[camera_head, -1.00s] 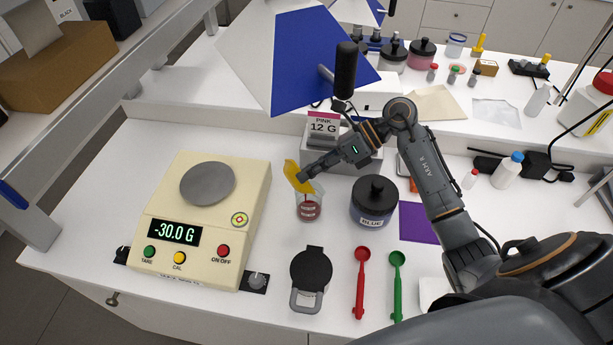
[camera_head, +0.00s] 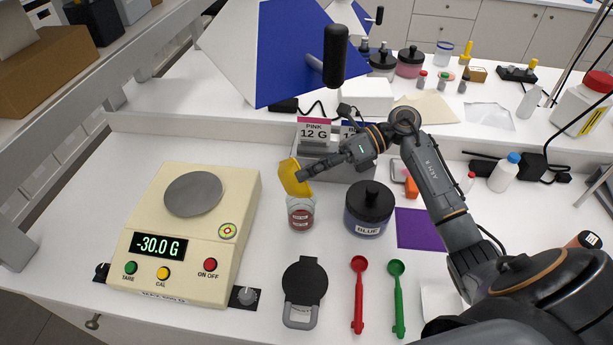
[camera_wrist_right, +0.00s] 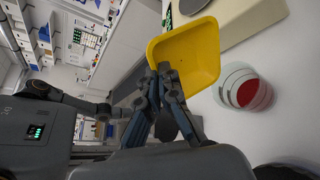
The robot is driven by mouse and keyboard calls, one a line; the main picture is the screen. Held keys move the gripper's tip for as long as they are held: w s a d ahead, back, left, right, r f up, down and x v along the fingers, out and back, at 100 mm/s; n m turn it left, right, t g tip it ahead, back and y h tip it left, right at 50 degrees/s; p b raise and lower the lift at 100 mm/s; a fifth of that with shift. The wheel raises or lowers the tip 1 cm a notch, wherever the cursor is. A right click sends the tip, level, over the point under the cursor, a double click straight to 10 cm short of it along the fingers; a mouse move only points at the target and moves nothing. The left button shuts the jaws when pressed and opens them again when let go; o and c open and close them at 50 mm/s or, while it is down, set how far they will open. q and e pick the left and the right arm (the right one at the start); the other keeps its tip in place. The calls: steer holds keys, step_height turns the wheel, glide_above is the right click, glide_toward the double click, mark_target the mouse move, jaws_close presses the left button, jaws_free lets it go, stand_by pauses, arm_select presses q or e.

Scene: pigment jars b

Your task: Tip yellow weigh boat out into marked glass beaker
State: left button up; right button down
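My right gripper (camera_head: 306,174) is shut on the edge of the yellow weigh boat (camera_head: 292,178). It holds the boat steeply tilted, just above and behind the marked glass beaker (camera_head: 301,213). In the right wrist view the gripper (camera_wrist_right: 163,72) pinches the boat's near rim, and the inside of the boat (camera_wrist_right: 190,52) looks bare. The beaker (camera_wrist_right: 245,88) holds red material in its bottom and stands apart from the boat there. In the head view the beaker is upright on the bench with a red label or content low down. My left gripper does not show.
A scale (camera_head: 235,205) reading -30.0 G stands left of the beaker. A blue-labelled jar (camera_head: 368,212) stands close on its right. A black-lidded item (camera_head: 304,284), a red scoop (camera_head: 358,295) and a green scoop (camera_head: 397,300) lie in front. A card stand (camera_head: 342,165) is behind.

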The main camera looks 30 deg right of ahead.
steer(key=shift+w+d+f+m+y+b, duration=0.1)
steer(key=shift+d+f+m+y+b, duration=0.15)
steer(key=shift+d+y+b, duration=1)
steer(key=shift+w+d+f+m+y+b, duration=0.1)
steer(key=shift+f+m+y+b, duration=0.2)
steer(key=shift+b, duration=1.85)
steer(key=shift+w+d+f+m+y+b, duration=0.15)
steer(key=shift+d+y+b, duration=0.6)
steer(key=shift+b, duration=0.95)
steer(key=shift+a, duration=0.15)
steer(key=shift+s+r, duration=0.1)
